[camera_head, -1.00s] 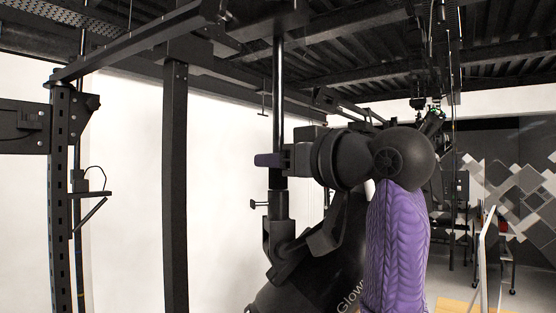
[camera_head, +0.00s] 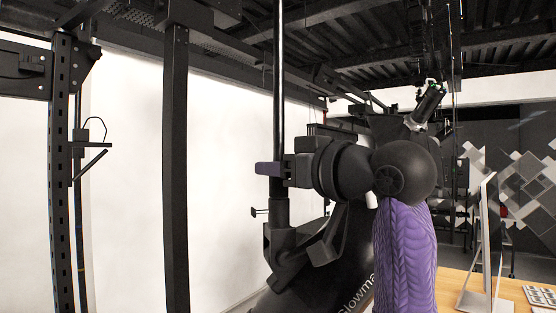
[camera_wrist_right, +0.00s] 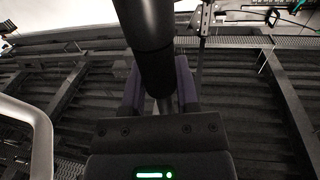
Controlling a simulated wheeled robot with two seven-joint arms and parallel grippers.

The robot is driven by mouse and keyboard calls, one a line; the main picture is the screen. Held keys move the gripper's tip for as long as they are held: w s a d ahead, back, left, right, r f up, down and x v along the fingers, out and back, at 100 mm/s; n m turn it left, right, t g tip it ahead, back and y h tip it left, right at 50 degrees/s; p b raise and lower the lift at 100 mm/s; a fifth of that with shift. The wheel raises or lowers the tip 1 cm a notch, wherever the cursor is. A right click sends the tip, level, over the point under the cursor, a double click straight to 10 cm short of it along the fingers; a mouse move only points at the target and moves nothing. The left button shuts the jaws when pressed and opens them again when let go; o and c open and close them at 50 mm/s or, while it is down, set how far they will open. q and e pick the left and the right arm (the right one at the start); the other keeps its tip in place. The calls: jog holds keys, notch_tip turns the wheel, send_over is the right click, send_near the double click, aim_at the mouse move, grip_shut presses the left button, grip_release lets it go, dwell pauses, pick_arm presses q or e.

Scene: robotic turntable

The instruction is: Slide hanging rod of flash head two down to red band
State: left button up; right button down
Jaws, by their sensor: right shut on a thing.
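The hanging rod (camera_head: 279,75) is a shiny dark vertical tube. It runs down from the top of the head view into a thicker black sleeve and a bracket (camera_head: 285,245). The black flash head (camera_head: 330,280), with partly hidden white lettering, hangs at the bracket. My right gripper (camera_head: 270,168), with purple fingers, is shut on the rod just above the thick sleeve. In the right wrist view the gripper (camera_wrist_right: 160,92) has a finger on each side of the rod (camera_wrist_right: 152,50). I see no red band on the rod. My left gripper is out of view.
A black post (camera_head: 175,160) stands left of the rod, and a perforated upright (camera_head: 62,180) stands farther left. A desk (camera_head: 452,290) with a monitor (camera_head: 488,240) and keyboard (camera_head: 540,296) is at lower right. Dark beams cross overhead.

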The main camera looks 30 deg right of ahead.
aim_at(287, 203)
notch_tip(287, 203, down, 5)
jog(key=b, duration=0.2)
jog(key=shift+r+b, duration=0.1)
jog(key=shift+b, duration=0.25)
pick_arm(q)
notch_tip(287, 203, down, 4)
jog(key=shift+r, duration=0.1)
pick_arm(e)
jog(key=shift+c, duration=1.8)
grip_release()
jog(key=shift+r, duration=0.1)
jog(key=shift+s+d, duration=0.1)
jog(key=shift+s, duration=0.25)
pick_arm(q)
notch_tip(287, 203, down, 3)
jog(key=b, duration=0.2)
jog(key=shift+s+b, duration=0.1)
jog(key=shift+b, duration=0.3)
pick_arm(e)
jog(key=v, duration=0.9)
